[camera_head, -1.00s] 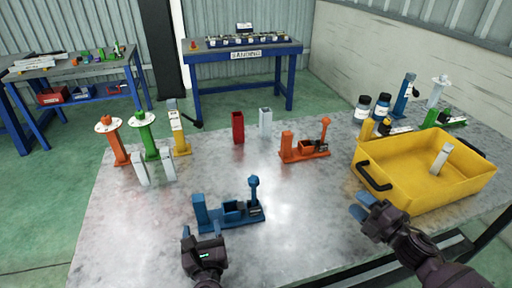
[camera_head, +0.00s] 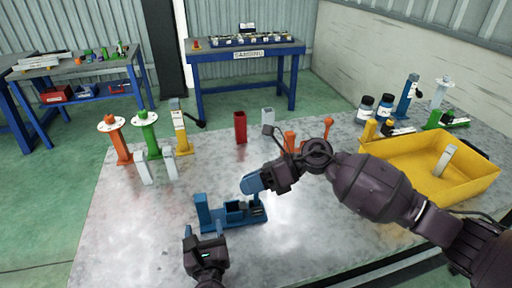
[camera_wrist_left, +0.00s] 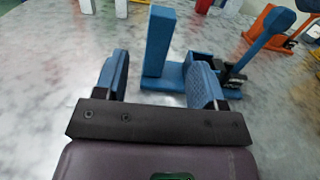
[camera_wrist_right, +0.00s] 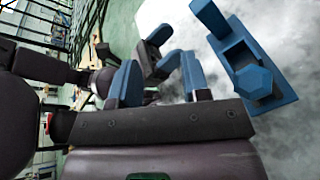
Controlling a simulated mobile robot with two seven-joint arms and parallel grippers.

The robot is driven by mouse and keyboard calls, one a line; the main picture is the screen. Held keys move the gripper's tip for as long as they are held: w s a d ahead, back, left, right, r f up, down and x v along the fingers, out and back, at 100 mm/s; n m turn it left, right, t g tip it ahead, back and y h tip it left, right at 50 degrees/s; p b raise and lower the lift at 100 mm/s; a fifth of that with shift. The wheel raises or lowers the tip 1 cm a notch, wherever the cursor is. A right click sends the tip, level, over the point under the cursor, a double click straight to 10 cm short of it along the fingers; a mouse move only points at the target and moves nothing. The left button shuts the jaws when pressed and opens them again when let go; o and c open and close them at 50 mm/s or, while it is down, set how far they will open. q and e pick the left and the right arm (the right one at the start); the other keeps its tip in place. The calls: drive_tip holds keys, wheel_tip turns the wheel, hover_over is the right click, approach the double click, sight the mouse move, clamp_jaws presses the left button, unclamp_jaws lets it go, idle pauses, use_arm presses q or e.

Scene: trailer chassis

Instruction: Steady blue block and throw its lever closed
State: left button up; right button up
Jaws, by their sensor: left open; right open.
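The blue block (camera_head: 232,215) is a base with an upright post at its left end and a pocket in the middle. Its lever (camera_wrist_left: 262,42) stands up at the right end in the left wrist view, topped by a knob. My left gripper (camera_head: 204,232) is open in front of the block. In the left wrist view the post (camera_wrist_left: 159,42) shows beyond and between its fingers, apart from them. In the right wrist view the lever knob (camera_wrist_right: 254,82) lies right of the fingers.
An orange block (camera_head: 291,142) with a lever stands behind my right arm. A yellow bin (camera_head: 420,175) is at the right, with bottles (camera_head: 385,103) behind it. Red (camera_head: 240,127) and grey posts stand at the back. The table left of the blue block is clear.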

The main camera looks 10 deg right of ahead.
sight(201, 198)
drive_tip(key=w+r+n+h, duration=0.1)
drive_tip(key=n+h, duration=0.2)
drive_tip(key=h, duration=0.1)
drive_tip(key=w+d+r+n+h, duration=0.1)
drive_tip(key=w+r+n+h, duration=0.1)
drive_tip(key=h, duration=0.3)
drive_tip(key=w+r+n+h, duration=0.2)
drive_tip(key=n+h, duration=0.2)
drive_tip(key=shift+w+d+n+t+h, duration=0.15)
drive_tip(key=shift+d+n+t+h, duration=0.15)
drive_tip(key=shift+t, duration=0.1)
use_arm(q)
drive_tip(key=shift+w, duration=0.1)
use_arm(e)
drive_tip(key=shift+w+d+r+h, duration=0.15)
drive_tip(key=shift+w+r+h, duration=0.1)
drive_tip(key=shift+h, duration=0.05)
use_arm(q)
drive_tip(key=w, duration=0.3)
drive_tip(key=w+a, duration=0.1)
drive_tip(key=w, duration=0.6)
drive_tip(key=shift+w+a, duration=0.15)
drive_tip(key=shift+w, duration=0.15)
